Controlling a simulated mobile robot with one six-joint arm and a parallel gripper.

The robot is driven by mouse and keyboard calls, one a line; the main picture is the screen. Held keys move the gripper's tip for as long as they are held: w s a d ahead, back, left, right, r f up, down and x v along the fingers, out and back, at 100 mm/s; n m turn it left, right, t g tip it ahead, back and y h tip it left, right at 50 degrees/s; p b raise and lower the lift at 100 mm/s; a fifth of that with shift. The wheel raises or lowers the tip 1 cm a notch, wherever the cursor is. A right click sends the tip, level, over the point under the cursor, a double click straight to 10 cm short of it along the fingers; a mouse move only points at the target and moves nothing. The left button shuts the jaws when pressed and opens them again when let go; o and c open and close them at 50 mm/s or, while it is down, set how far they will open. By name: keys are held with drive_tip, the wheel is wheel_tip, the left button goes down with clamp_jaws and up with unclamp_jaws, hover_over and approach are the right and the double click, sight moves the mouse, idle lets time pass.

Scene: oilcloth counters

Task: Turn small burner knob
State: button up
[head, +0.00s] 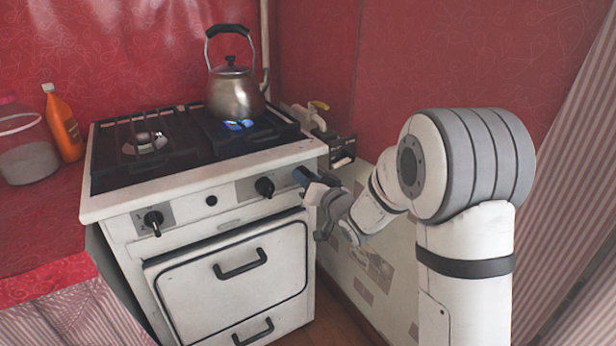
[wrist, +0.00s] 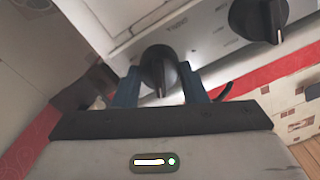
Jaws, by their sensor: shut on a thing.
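My gripper (head: 303,176) is at the right end of the white stove's (head: 225,187) front panel. In the wrist view its two blue fingers (wrist: 158,86) are on either side of a black knob (wrist: 158,66), shut on it. The held knob's grip ridge points down in that view. The head view does not show this knob clearly behind my gripper. A second black knob (wrist: 258,16) is at the upper right of the wrist view. In the head view, black knobs sit at the panel's left (head: 153,222) and right of centre (head: 264,187).
A steel kettle (head: 235,95) stands on the back right burner, with a blue flame (head: 238,125) below it. The front left burner (head: 145,143) shows no flame. The oven door handle (head: 240,264) sticks out below the panel. An orange bottle (head: 63,125) stands left of the stove.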

drive_tip(key=shift+w+d+m+p, duration=0.15)
drive_tip(key=shift+m+p, duration=0.3)
drive_tip(key=shift+m, duration=1.25)
drive_tip(key=o, duration=0.9)
drive_tip(key=shift+o, duration=0.2)
